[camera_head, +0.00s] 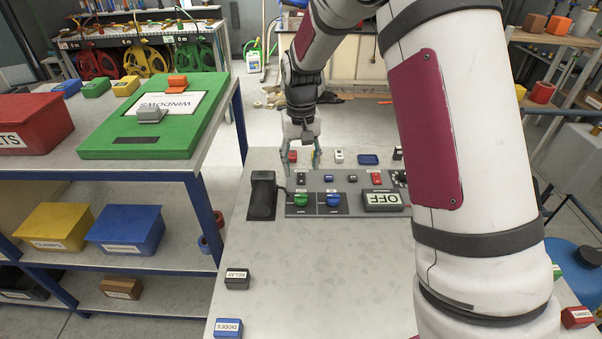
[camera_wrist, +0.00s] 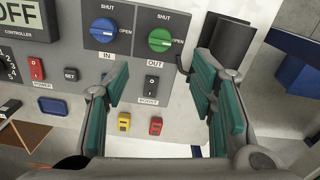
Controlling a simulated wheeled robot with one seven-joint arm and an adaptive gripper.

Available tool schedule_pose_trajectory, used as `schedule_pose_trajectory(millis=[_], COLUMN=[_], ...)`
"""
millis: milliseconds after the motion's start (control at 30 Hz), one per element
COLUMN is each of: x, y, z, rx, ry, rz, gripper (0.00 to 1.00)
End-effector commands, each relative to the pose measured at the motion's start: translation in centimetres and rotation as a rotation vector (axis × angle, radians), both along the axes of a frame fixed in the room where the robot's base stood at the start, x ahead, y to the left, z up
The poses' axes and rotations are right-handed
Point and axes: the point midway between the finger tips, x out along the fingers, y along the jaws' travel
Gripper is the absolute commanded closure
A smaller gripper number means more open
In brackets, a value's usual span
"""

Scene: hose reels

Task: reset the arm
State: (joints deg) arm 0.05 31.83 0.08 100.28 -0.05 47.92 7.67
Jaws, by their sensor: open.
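My arm (camera_head: 425,120) reaches from the right foreground up and over to the table. My gripper (camera_head: 302,160) points down above the far part of the grey table (camera_head: 290,255), near a control panel (camera_head: 340,195). In the wrist view my gripper (camera_wrist: 160,115) is open, its two teal-padded fingers apart with nothing between them. I cannot tell whether a finger touches the panel.
A black box-like holder (camera_head: 262,195) stands left of the panel. A relay box (camera_head: 237,278) and a diodes box (camera_head: 228,328) sit on the table's left edge. A blue-framed shelf (camera_head: 150,175) with bins stands to the left. The table's near middle is clear.

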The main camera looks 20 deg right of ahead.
Motion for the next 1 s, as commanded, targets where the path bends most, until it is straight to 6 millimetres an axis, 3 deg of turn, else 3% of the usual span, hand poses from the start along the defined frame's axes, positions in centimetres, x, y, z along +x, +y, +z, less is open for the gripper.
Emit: schedule_pose_trajectory(millis=[600,767,1000], x=[-0.3,-2.4,-8.7], y=[0.0,-0.1,-0.2], z=[1.2,5.2,12.6], rx=[0.000,-0.001,-0.007], ry=[-0.007,-0.045,-0.133], rz=[0.002,0.014,0.042], gripper=[0.49,0.49,0.49])
